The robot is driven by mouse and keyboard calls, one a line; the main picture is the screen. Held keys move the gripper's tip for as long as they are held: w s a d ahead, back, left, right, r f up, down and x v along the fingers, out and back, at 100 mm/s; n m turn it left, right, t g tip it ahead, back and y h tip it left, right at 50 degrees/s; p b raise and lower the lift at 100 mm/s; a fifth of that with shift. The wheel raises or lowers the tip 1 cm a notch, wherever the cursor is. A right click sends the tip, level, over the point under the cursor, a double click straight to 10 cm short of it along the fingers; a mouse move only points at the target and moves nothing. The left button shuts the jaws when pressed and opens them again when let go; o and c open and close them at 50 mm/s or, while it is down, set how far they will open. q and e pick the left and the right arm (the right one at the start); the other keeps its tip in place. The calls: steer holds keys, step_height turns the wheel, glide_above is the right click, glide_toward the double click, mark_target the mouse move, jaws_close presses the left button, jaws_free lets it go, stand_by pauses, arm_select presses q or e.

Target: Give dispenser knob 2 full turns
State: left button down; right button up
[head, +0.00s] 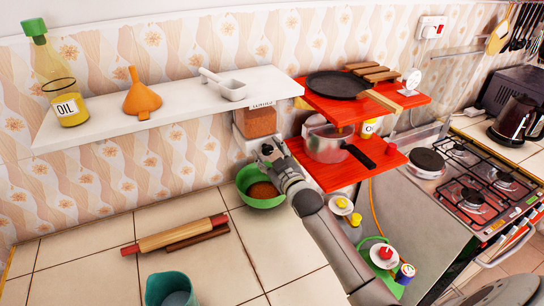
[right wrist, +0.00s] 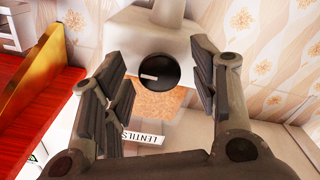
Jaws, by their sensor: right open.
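The dispenser (head: 257,122) hangs under the white shelf against the wall, with brown lentils showing in its clear body. In the right wrist view its round black knob (right wrist: 158,72) has a small pale mark and sits on a pale housing (right wrist: 130,35). My right gripper (head: 267,150) is in front of the dispenser's lower part and hides the knob in the head view. In the right wrist view its fingers (right wrist: 158,60) are open, one on either side of the knob, with gaps visible. A green bowl (head: 253,201) with brown contents stands below. My left gripper is not seen.
Red shelves (head: 330,175) holding a pot (head: 325,143) and a dark pan (head: 338,85) stand close to the right of the dispenser. A rolling pin (head: 175,235) and teal cup (head: 172,290) are on the tiled counter. The stove (head: 480,185) is at right.

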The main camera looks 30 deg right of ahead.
steer(key=s, duration=1.2)
steer(key=shift+a, duration=0.35)
steer(key=w+a+r+n+y+b, duration=0.1)
steer(key=w+a+n+b, duration=0.2)
steer(key=n, duration=0.5)
steer(key=w+a+n+y+b, duration=0.1)
steer(key=a+n+y+b, duration=0.15)
steer(key=n+b, duration=0.4)
steer(key=s+d+n+h+b, duration=0.1)
steer(key=d+n+h+b, duration=0.4)
steer(key=n, duration=1.1)
steer(key=shift+y, duration=0.75)
steer(key=w, duration=0.5)
steer(key=w+d, duration=0.1)
steer(key=w, duration=0.2)
steer(key=shift+d+f+p, duration=0.1)
steer(key=shift+f+p, duration=0.2)
steer(key=shift+p, duration=0.1)
steer(key=shift+w, duration=0.9)
